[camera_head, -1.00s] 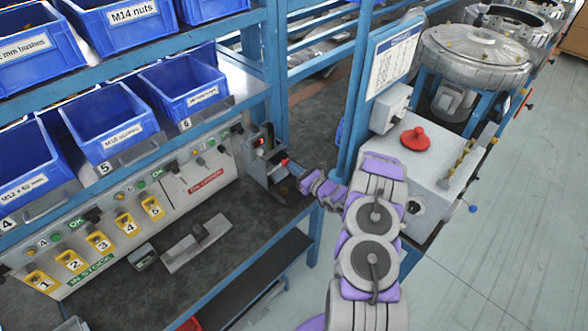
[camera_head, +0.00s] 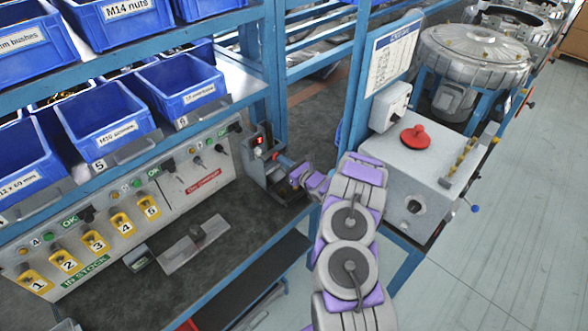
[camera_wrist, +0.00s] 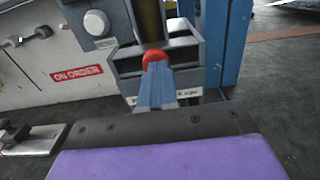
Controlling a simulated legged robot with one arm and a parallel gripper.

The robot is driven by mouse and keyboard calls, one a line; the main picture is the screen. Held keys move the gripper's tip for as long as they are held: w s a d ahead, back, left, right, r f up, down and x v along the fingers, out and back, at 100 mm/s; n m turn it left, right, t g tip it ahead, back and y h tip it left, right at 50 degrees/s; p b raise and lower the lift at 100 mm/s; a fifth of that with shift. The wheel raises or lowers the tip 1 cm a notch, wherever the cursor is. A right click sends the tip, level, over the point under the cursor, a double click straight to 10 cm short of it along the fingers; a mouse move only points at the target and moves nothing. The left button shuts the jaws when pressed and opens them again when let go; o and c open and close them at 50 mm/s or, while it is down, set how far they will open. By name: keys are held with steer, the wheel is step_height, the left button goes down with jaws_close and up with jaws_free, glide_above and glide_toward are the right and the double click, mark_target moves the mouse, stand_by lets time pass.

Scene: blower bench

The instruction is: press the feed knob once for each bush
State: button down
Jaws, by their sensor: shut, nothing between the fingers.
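The feeder (camera_head: 254,160) is a grey box at the back right corner of the bench, with a small red lit display. Its red knob (camera_head: 276,155) faces my arm and also shows in the wrist view (camera_wrist: 154,56). My gripper (camera_head: 298,174) is shut and empty, just in front of the feeder. In the wrist view my shut fingers (camera_wrist: 156,72) point at the knob and cover its lower part. I cannot tell whether they touch it. A blue bin labelled for bushes (camera_head: 22,45) stands on the top shelf at left.
A control panel (camera_head: 205,185) with knobs, yellow numbered tags and a red label stands behind the bench. A metal plate with a dark block (camera_head: 180,255) lies on the bench. Blue shelf posts (camera_head: 355,85) and a grey cabinet with a red button (camera_head: 414,137) stand right of the feeder.

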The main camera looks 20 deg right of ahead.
steer(key=shift+r, duration=0.1)
steer(key=p+v, duration=0.2)
steer(key=v, duration=1.2)
steer(key=shift+w, duration=0.1)
steer(key=shift+d, duration=0.1)
stand_by(1.1)
